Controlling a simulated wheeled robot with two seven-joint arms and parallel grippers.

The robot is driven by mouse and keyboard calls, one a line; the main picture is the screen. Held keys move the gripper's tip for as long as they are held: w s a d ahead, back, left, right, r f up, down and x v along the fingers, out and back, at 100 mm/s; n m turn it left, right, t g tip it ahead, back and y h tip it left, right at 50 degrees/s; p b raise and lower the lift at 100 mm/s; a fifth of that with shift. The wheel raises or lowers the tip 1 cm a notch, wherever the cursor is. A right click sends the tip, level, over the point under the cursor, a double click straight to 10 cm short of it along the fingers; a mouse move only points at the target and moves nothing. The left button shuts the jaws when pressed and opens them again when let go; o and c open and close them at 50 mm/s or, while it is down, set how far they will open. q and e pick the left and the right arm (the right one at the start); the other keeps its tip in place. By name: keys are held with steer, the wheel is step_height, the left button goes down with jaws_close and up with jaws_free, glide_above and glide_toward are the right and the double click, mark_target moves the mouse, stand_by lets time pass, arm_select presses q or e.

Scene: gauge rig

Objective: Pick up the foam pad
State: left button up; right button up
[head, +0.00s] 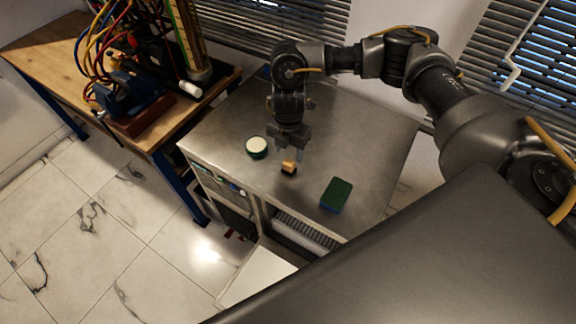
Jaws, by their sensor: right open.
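A green rectangular pad (336,194) with a blue lower layer lies flat on the grey metal cabinet top, near its front edge; it looks like a foam pad or sponge. A small block (289,166), tan above and dark below, stands to the left of it. My right gripper (289,150) points down over the cabinet, with its fingers open just above and behind the small block. I cannot tell whether they touch the block. The right gripper is apart from the green pad. My left gripper is not in view.
A round tin (256,147) with a pale top and green side stands left of my right gripper on the cabinet top (385,135). A wooden bench (42,52) with cables and a gauge rig stands at the left. The cabinet's right side is clear.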

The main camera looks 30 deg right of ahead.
mark_target(289, 162)
steer(key=shift+s+f, duration=0.1)
steer(key=shift+s, duration=0.05)
steer(key=f, duration=0.1)
steer(key=f+p, duration=0.1)
steer(key=f, duration=0.2)
steer(key=shift+s+a+f+p, duration=0.15)
steer(key=shift+s+p, duration=0.1)
steer(key=shift+p, duration=0.1)
steer(key=shift+f, duration=0.35)
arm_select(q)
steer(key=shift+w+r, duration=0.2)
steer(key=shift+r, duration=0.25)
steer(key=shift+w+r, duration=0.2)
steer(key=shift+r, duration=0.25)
arm_select(e)
steer(key=shift+c, duration=0.2)
steer(key=c, duration=1)
steer(key=shift+r, duration=0.15)
